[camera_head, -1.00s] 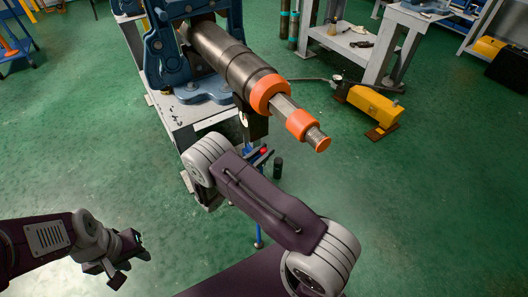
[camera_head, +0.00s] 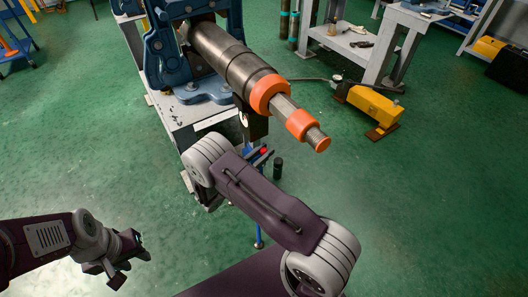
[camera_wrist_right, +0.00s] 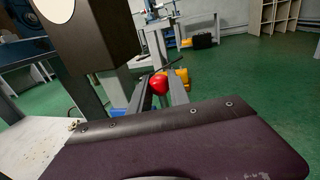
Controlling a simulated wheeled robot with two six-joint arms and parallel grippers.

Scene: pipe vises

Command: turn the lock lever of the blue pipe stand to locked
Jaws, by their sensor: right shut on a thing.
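The blue pipe stand is mostly hidden behind my right arm; a blue leg (camera_head: 260,229) shows below it in the head view. Its lever's red knob (camera_head: 264,151) shows just past my right wrist, under the pipe's near end. In the right wrist view, the red knob (camera_wrist_right: 158,84) sits between the two dark fingers of my right gripper (camera_wrist_right: 159,88), which is shut on it. The lever's shaft is hidden, so its angle cannot be told. My left gripper (camera_head: 126,269) is open and empty at the lower left, over the floor.
A thick dark pipe (camera_head: 226,57) with orange collars (camera_head: 269,93) runs through a large blue vise (camera_head: 165,65) on a grey bench and juts out above my right wrist. A yellow pump (camera_head: 375,106) lies on the floor at right.

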